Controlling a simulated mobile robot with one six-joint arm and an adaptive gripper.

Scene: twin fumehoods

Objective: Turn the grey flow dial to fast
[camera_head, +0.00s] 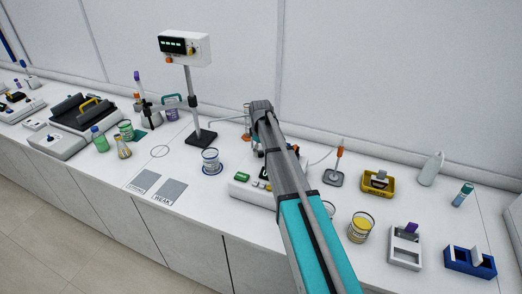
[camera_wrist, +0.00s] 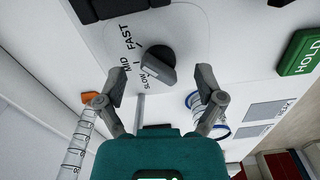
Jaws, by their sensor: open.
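The grey flow dial (camera_wrist: 155,66) is a dark grey knob with a lighter grey face, on a white panel in the wrist view. The words FAST, MID and SLOW are printed around it. Its lighter end lies close to SLOW; I cannot tell its exact setting. My gripper (camera_wrist: 163,76) is open, with one finger on either side of the dial and visible room between each finger and the knob. I cannot tell its height above the panel. In the head view my arm hides the dial and gripper over the white device (camera_head: 240,190).
A green HOLD button (camera_wrist: 301,52) is on the same panel, right of the dial. A beaker (camera_head: 211,161) stands left of the device. A stand with a display (camera_head: 186,48) rises behind it. A yellow-filled beaker (camera_head: 361,227) and a yellow holder (camera_head: 378,184) are to the right.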

